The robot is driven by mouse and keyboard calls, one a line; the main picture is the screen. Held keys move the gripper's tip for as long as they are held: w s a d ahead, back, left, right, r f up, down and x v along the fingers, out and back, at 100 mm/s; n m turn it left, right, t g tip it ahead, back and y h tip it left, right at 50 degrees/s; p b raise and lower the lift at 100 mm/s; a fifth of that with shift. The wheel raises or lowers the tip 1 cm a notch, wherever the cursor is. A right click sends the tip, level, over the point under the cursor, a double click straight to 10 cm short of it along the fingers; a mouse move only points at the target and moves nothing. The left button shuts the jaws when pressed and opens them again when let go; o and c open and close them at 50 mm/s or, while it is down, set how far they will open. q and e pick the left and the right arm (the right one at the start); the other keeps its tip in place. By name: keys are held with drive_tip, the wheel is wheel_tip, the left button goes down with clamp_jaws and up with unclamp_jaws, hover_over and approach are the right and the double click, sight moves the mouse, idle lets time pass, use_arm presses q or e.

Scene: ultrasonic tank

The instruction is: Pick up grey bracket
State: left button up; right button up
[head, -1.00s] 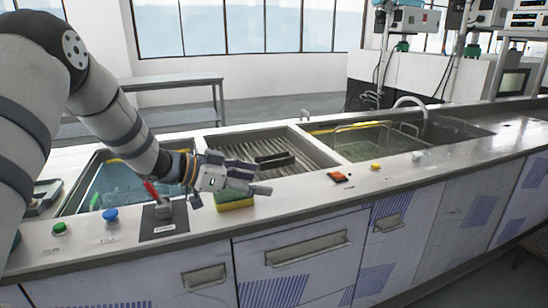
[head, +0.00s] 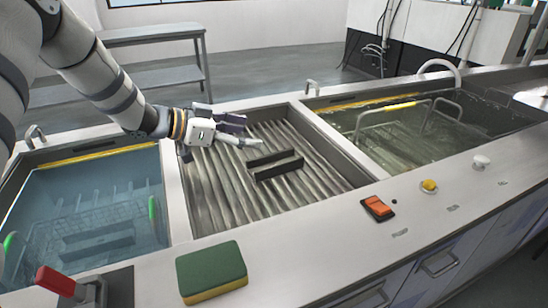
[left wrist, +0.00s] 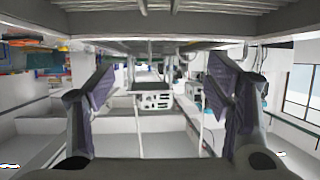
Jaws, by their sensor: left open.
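The grey bracket (head: 275,163) is a dark, channel-like piece with two raised walls. It lies on the ribbed drain surface (head: 225,190) of the middle basin. My left gripper (head: 243,131) is open and empty, above the back left part of that basin, a little behind and left of the bracket and apart from it. In the left wrist view its two fingers (left wrist: 160,92) stand wide apart. I cannot pick out the bracket for certain in that view. My right gripper is not in view.
A water-filled tank (head: 20,172) is at left and another with a wire basket (head: 440,100) at right. On the front rim are a green-yellow sponge (head: 212,268), a red-handled lever (head: 60,283), an orange switch (head: 378,207) and a yellow knob (head: 429,186).

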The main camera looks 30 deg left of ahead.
use_arm(q)
approach(271, 158)
drive_tip(key=shift+s+d+f+b, duration=0.15)
drive_tip(key=shift+d+b, duration=0.1)
drive_tip(key=shift+d, duration=0.35)
drive_tip(key=shift+s+d+b, duration=0.1)
drive_tip(key=shift+d+b, duration=0.1)
drive_tip(key=shift+d, duration=0.45)
drive_tip(key=b+x, duration=0.1)
drive_tip(key=x, duration=0.6)
drive_tip(key=shift+w+d, duration=0.15)
drive_tip(key=shift+w, duration=0.15)
drive_tip(key=shift+r, duration=0.35)
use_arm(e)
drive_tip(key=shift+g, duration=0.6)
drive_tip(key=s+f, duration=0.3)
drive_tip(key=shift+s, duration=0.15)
use_arm(q)
drive_tip(key=c, duration=1.6)
